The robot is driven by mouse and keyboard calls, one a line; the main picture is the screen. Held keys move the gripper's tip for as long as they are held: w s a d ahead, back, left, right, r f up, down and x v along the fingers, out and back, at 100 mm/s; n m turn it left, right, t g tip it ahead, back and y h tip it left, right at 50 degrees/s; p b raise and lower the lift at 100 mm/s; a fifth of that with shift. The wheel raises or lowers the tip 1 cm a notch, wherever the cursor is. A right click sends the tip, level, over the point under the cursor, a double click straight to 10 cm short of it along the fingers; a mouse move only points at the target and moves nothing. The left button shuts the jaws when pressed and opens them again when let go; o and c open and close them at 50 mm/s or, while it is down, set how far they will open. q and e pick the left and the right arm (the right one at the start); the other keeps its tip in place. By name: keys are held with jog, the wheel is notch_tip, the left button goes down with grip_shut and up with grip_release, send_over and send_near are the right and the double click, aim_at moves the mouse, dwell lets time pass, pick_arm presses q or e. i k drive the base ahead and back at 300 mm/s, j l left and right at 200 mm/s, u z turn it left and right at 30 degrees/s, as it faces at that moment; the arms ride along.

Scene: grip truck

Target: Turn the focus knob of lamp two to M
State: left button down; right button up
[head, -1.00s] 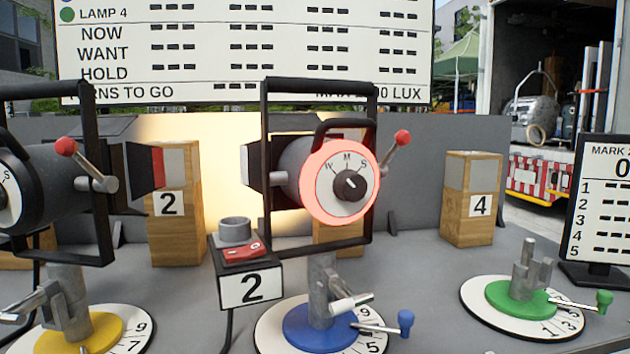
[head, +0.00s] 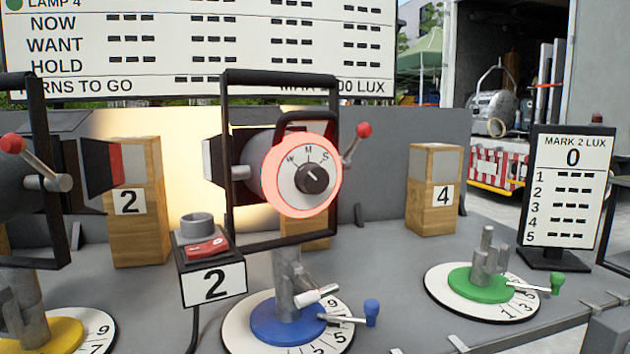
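The black focus knob (head: 313,179) sits at the dial's centre. Its small pale mark seems to lean up and left, toward W; it is too small to be sure. Neither of my grippers shows in the head view, and nothing touches the knob.
A black frame (head: 230,130) surrounds the lamp, and a red-tipped lever (head: 364,130) sticks out at its right. Another lamp on a yellow base (head: 45,335) stands at left. A green base (head: 473,281) without a lamp and a lux display (head: 570,190) are at right.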

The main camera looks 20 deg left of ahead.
aim_at(310, 178)
jog(key=k+l, duration=0.1)
jog(key=k, duration=0.2)
jog(key=k+l+z, duration=0.1)
jog(key=k, duration=0.2)
jog(key=k+z, duration=0.25)
jog(key=k, duration=0.15)
jog(key=i+u, duration=0.25)
jog(key=i+l, duration=0.05)
jog(key=i, duration=0.05)
